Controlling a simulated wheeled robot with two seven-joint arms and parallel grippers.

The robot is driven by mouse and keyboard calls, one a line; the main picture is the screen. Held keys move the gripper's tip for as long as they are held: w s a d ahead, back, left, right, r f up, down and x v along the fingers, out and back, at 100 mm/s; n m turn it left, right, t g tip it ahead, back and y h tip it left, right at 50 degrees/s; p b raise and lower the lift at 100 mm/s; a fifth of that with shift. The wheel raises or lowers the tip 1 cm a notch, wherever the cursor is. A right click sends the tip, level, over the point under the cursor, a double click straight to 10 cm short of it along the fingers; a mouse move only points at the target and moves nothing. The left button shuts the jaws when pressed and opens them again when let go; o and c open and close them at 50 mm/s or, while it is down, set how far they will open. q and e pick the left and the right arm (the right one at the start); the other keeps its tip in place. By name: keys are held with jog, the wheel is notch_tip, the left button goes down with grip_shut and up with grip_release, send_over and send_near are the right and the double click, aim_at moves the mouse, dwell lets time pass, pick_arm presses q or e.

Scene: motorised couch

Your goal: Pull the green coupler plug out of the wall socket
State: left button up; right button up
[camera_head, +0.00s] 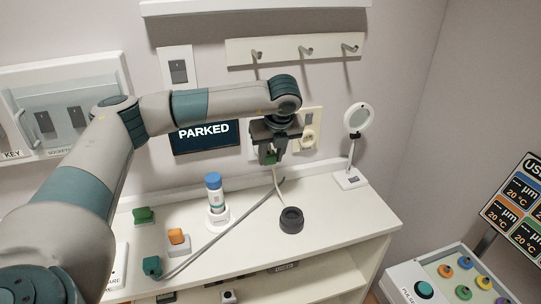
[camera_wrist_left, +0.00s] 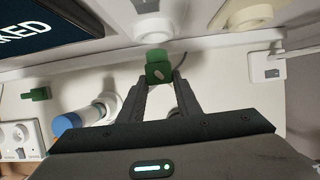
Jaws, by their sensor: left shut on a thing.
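My left gripper (camera_head: 270,155) is shut on the green coupler plug (camera_head: 269,158), in front of the back wall above the white counter. In the left wrist view, the plug (camera_wrist_left: 158,70) sits between the two fingertips (camera_wrist_left: 160,82). A white round wall socket (camera_wrist_left: 155,22) shows just beyond the plug there; I cannot tell whether the two touch. A beige wall plate with a socket (camera_head: 309,132) is right of the gripper. My gripper hides part of the wall behind it. My right gripper is not in view.
On the counter (camera_head: 340,210) stand a blue-capped bottle (camera_head: 214,190), a black ring (camera_head: 291,220), a green block (camera_head: 144,215), an orange-topped piece (camera_head: 177,238) and a round mirror on a stand (camera_head: 359,119). A grey cable (camera_head: 215,238) crosses it. Hooks (camera_head: 305,52) hang above.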

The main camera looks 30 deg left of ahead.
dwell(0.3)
pick_arm(q)
jog(key=p+v, duration=0.1)
jog(key=v, duration=0.6)
jog(key=shift+s+d+r, duration=0.15)
jog(key=shift+d+r, duration=0.05)
jog(key=shift+r, duration=0.1)
dwell(0.4)
